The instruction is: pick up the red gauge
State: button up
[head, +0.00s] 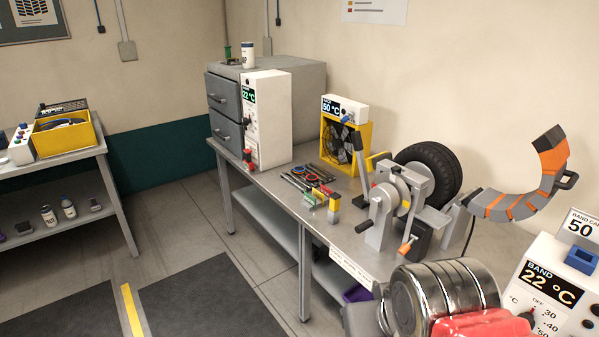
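A small group of coloured pieces lies on the grey workbench (262,185), in front of the yellow fan box. Among them is a small red piece (325,190), which looks like the red gauge, though it is too small to tell for sure. A green piece (309,198) and a yellow piece (334,201) are close beside it. Ring-shaped handles lie just behind. No fingertips of my gripper can be made out. A shiny ridged metal body (440,292) and a red part at the bottom right look like my own arm, well apart from the pieces.
A clamp stand with a crank and a black tyre (432,170) stands right of the pieces. The yellow fan box (343,140) and a grey drawer cabinet (225,108) stand behind. A curved orange-grey band (520,195) and a temperature box (555,285) are at the right. Floor at left is clear.

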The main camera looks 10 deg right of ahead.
aim_at(248, 163)
jog(key=k, duration=0.65)
jog(key=u, duration=0.55)
jog(key=i, duration=1.1)
jog(key=u, duration=0.9)
jog(key=i, duration=2.25)
jog(key=z, duration=0.05)
